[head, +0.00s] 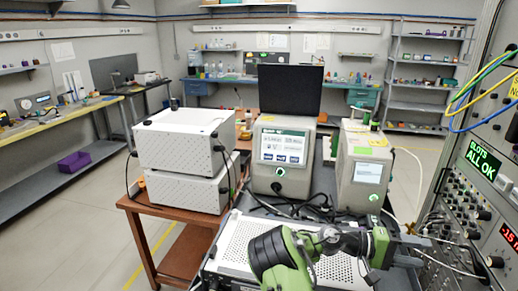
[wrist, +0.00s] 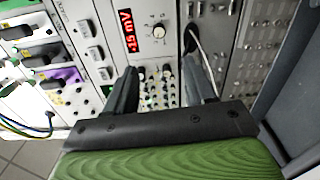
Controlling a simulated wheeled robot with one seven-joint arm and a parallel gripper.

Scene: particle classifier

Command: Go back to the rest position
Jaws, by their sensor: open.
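My gripper (head: 418,250) is at the lower right in the head view, at the end of my green and black arm, close to the rack of instruments (head: 465,215). In the wrist view my gripper (wrist: 165,92) shows two dark fingers spread apart with nothing between them. The fingers point at the rack's front panel (wrist: 225,40), which has knobs, sockets and a red display (wrist: 129,31). I cannot tell whether the fingertips touch the panel.
Cables (head: 480,85) hang from the rack. A screen reading ALL OK (head: 481,172) is on it.

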